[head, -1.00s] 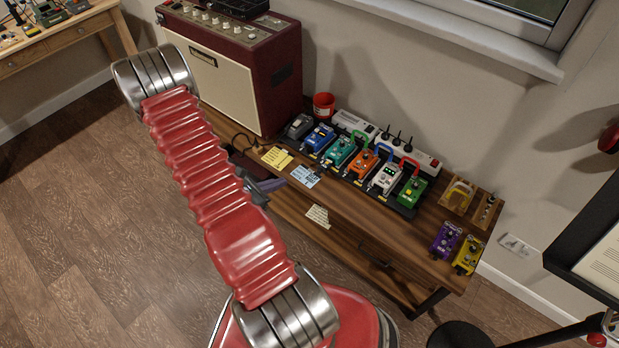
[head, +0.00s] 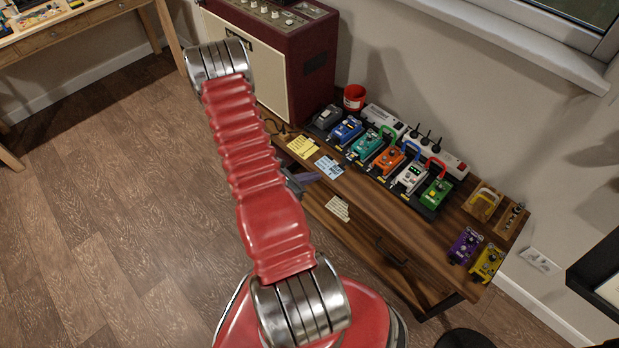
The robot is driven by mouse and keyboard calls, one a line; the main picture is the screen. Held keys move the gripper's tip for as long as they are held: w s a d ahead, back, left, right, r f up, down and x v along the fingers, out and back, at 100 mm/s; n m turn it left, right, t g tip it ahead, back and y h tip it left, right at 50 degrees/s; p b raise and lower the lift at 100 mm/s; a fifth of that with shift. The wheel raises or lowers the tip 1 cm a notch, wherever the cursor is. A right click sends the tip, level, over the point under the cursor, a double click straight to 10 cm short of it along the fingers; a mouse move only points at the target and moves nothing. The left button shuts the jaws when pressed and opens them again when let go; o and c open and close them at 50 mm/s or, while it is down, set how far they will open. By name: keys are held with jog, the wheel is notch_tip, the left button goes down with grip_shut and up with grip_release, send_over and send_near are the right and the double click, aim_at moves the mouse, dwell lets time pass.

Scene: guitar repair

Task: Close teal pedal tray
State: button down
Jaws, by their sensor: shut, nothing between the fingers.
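The teal pedal (head: 367,146) stands in the row on the dark pedalboard, between a blue and an orange pedal. No separate teal tray can be made out. Below the wooden bench top (head: 400,215), a front panel with a dark handle (head: 391,251) shows; I cannot tell whether it is a drawer standing open. My gripper (head: 308,178) is small and partly hidden behind my red arm, near the bench's front left edge. It appears shut and empty, and I cannot tell whether it touches the bench.
Yellow and blue notes (head: 329,166) lie near the bench's front edge, and a paper (head: 338,208) shows lower down. A red amplifier (head: 275,65) stands at the left. Purple (head: 465,245) and yellow (head: 487,263) pedals sit at the right end. Wooden floor at left is clear.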

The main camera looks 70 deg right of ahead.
jog(key=x, duration=0.3)
jog(key=r+x, duration=0.1)
jog(key=x, duration=0.6)
jog(key=shift+s+d+r, duration=0.15)
jog(key=shift+d+r, duration=0.1)
jog(key=shift+d, duration=0.05)
jog(key=shift+s+d, duration=0.15)
jog(key=shift+d, duration=0.2)
jog(key=shift+d, duration=0.15)
